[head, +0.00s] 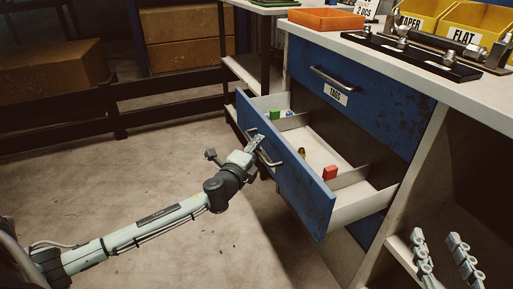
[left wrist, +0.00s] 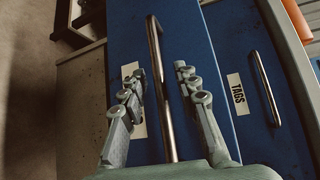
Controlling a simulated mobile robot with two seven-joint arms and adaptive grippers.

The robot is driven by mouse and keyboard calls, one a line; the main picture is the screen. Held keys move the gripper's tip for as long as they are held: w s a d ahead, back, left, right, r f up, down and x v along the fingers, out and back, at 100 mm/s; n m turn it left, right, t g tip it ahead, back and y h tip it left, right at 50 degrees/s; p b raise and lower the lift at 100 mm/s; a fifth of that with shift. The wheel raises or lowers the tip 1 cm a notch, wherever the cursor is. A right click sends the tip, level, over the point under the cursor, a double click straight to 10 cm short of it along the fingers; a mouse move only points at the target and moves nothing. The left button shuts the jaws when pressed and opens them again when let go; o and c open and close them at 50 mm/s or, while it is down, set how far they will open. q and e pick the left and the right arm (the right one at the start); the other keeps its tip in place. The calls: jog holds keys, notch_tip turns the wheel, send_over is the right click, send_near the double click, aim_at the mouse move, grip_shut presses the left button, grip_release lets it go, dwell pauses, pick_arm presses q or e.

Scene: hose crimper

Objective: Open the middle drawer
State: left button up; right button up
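The middle drawer (head: 287,175) is blue, worn, and stands well out of the cabinet beneath the drawer labelled TAGS (head: 352,95). Its bar handle (head: 268,150) is on the front face; in the left wrist view the handle (left wrist: 160,90) runs lengthwise between my left fingers. My left gripper (head: 259,143) is at this handle, its fingers apart on either side with gaps visible in the wrist view (left wrist: 160,84). A white label (left wrist: 138,112) on the drawer front is partly hidden by a finger. My right gripper (head: 436,238) is open and empty at the lower right.
The open drawer holds a red block (head: 330,173), a green block (head: 275,115) and other small items. On the worktop (head: 408,62) are an orange tray (head: 326,19), yellow bins (head: 466,33) and a black tool rack (head: 411,56). The floor (head: 150,180) left of the drawer is clear.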

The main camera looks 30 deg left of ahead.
pick_arm(q)
jog(key=s+d+r, duration=0.1)
jog(key=s, duration=1)
jog(key=shift+s+d+r, duration=0.3)
jog(key=shift+s, duration=0.1)
